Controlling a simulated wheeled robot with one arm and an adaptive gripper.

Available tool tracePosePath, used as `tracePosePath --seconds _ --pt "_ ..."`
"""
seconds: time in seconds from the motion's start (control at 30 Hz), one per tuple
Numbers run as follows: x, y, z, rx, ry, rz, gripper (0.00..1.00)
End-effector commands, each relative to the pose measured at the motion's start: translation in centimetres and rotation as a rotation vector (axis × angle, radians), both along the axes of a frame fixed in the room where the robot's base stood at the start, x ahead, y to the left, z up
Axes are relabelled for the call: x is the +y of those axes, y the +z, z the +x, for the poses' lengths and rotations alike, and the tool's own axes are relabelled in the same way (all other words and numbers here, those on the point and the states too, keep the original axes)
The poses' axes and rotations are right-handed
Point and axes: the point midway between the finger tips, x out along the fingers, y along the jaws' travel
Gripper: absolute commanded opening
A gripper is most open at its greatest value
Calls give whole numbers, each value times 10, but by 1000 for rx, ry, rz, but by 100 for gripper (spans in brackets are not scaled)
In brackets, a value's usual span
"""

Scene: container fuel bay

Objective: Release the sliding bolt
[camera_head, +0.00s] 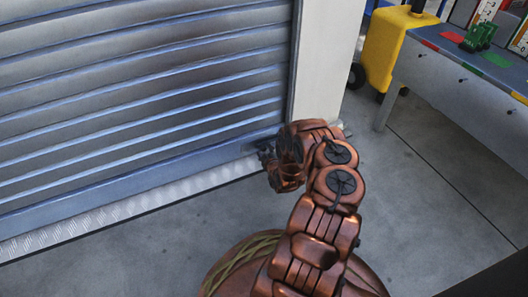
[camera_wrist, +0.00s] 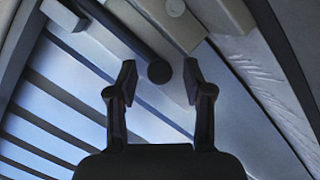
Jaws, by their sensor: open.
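The sliding bolt shows in the wrist view as a dark rod with a round knob (camera_wrist: 159,72) at its end, beside a beige plate (camera_wrist: 170,22). My gripper (camera_wrist: 160,84) is open, one finger on each side of the knob in the picture. Neither finger visibly touches the knob; I cannot tell how deep it lies between them. In the head view my gripper (camera_head: 268,167) is at the lower right corner of the slatted shutter (camera_head: 140,90). My arm hides most of the bolt there.
A pale door post (camera_head: 322,60) stands right of the shutter, with a ribbed metal sill (camera_head: 100,213) below. A grey workbench (camera_head: 460,90) with a green item (camera_head: 480,36) and a yellow wheeled unit (camera_head: 388,45) stand at upper right. The concrete floor (camera_head: 430,200) between is clear.

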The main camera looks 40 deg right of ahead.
Motion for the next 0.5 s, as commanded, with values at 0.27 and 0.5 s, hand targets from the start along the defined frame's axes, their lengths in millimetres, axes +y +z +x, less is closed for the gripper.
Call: tracePosePath --seconds 0.27,0.5 --pt "-7 -4 13 0 0 0 51" --pt "-7 -3 13 0 0 0 51"
